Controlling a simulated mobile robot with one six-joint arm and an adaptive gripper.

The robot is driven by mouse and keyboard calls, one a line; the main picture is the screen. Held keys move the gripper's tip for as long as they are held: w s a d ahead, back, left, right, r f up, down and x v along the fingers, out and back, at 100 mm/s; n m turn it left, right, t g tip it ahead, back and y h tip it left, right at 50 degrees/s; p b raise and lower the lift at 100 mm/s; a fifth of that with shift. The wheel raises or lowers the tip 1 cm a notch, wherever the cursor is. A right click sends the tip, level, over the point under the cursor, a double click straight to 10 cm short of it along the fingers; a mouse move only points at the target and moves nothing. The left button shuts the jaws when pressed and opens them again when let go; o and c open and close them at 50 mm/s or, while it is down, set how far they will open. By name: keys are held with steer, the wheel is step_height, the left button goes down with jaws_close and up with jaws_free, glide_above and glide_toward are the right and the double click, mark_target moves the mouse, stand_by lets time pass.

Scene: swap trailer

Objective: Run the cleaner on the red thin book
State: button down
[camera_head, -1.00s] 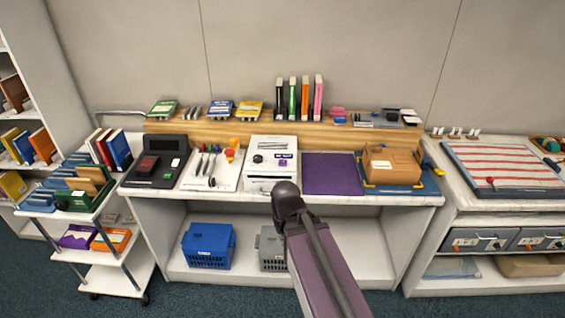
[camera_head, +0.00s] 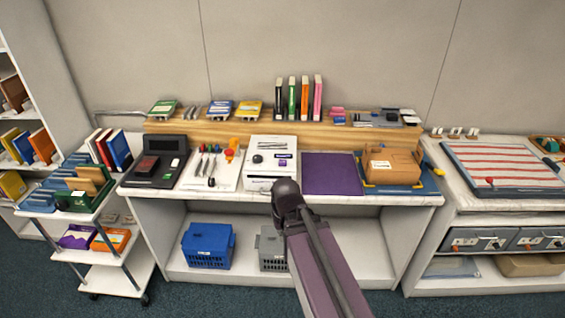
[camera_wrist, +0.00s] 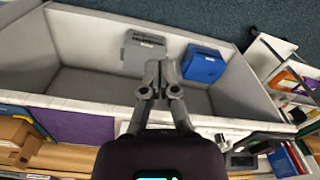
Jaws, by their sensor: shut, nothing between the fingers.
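A white boxy machine (camera_head: 271,168), which looks like the cleaner, stands on the middle of the counter with a dark handle-like part and a small purple mark on its face. A small dark red flat item (camera_head: 147,166) lies on a black device at the counter's left; I cannot tell if it is the red thin book. A thin red-edged book (camera_head: 93,146) also stands on the cart at left. My gripper (camera_wrist: 161,72) is shut and empty in the wrist view, above the counter's front edge and open lower shelf. My arm hides part of the counter front in the head view.
A purple mat (camera_head: 331,174) and a cardboard box (camera_head: 391,166) lie right of the machine. A tool tray (camera_head: 211,168) is left of it. Upright books (camera_head: 305,98) stand on the wooden ledge. A blue basket (camera_head: 208,246) and grey basket (camera_head: 271,249) sit below.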

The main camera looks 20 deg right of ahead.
steer(key=w+d+r+m+t+y+p, duration=0.1)
steer(key=w+d+r+t, duration=0.1)
steer(key=w, duration=0.8)
steer(key=w+d+r+m+t+y+p, duration=0.1)
steer(key=w+r+t+p, duration=0.15)
steer(key=w, duration=0.75)
step_height(320, 180, up, 6)
steer(key=m+t+p, duration=0.2)
steer(key=m+t, duration=0.1)
steer(key=t, duration=0.1)
glide_above(280, 160)
steer(key=s, duration=0.2)
steer(key=shift+w+d+r+y, duration=0.1)
steer(key=shift+d+r+y, duration=0.05)
steer(key=shift+d+y, duration=0.2)
steer(key=shift+b, duration=0.4)
step_height(280, 160, down, 9)
steer(key=b, duration=0.8)
steer(key=shift+r, duration=0.1)
steer(key=shift+f+b, duration=0.2)
steer(key=shift+b, duration=0.25)
steer(key=shift+f, duration=0.25)
steer(key=shift+f+b, duration=0.4)
steer(key=shift+b, duration=0.3)
steer(key=shift+r, duration=0.15)
steer(key=shift+r+p, duration=0.75)
steer(key=shift+p, duration=0.2)
